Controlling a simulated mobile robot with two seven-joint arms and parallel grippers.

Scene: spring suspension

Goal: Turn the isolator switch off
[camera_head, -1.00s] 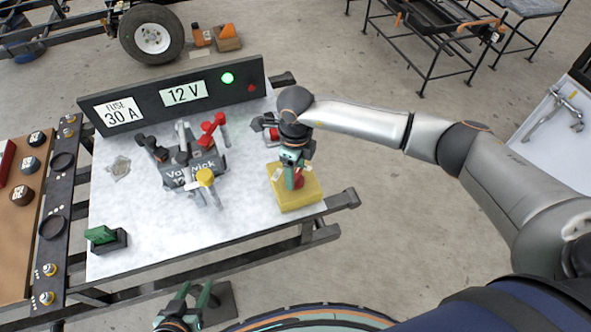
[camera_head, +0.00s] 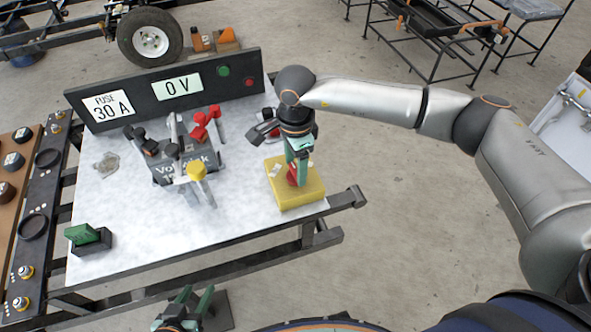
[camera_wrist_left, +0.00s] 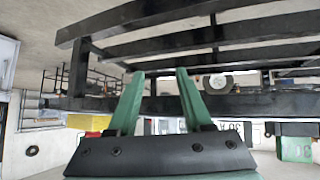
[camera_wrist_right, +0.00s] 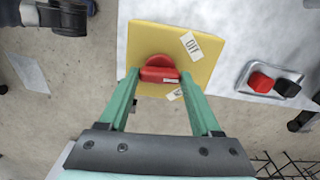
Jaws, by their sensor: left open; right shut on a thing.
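The isolator switch is a yellow box (camera_head: 308,190) with a red knob (camera_head: 292,176) at the table's right front corner. The right wrist view shows the box (camera_wrist_right: 196,60) and knob (camera_wrist_right: 158,62) closely, with an OFF label (camera_wrist_right: 190,44) at the upper right and another label partly hidden. My right gripper (camera_head: 297,168) points down and is shut on the red knob; its fingers also show in the right wrist view (camera_wrist_right: 160,76). My left gripper (camera_head: 197,294) is open and empty, below the table's front edge; the left wrist view (camera_wrist_left: 157,72) shows its parted fingers.
A black panel (camera_head: 140,108) along the back reads FUSE 30 A and 0 V, with a dark green lamp (camera_head: 223,71). A green block in a black holder (camera_head: 93,246) sits front left.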

